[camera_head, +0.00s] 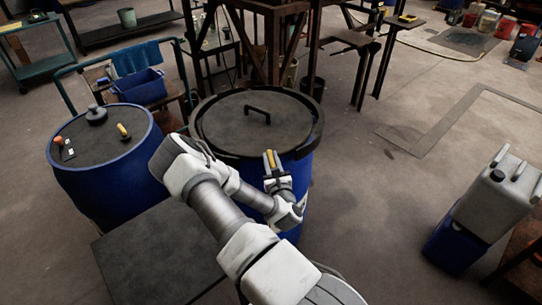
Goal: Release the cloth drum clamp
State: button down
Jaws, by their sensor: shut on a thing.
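The drum (304,181) is blue and stands upright in the middle, with a dark lid (225,128) that has a black bar handle. A dark clamp ring (317,135) runs around its rim and looks seated on the lid's edge. My gripper (271,160) is at the front right of this rim, shut on a small yellow piece that looks like the clamp's lever. My arm and gripper hide part of the drum's front and the near rim, so how the lever sits in the ring is hard to tell.
A second blue drum (88,188) at left carries small items on its top. A dark low table (150,262) stands front left. A cart with a blue bin (141,88) and blue cloth (136,57) is behind. A grey canister (497,198) stands right. Floor between is clear.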

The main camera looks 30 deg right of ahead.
dwell(0.4)
jog(key=c, duration=0.7)
grip_release()
jog(key=shift+s+a, duration=0.1)
jog(key=shift+s, duration=0.05)
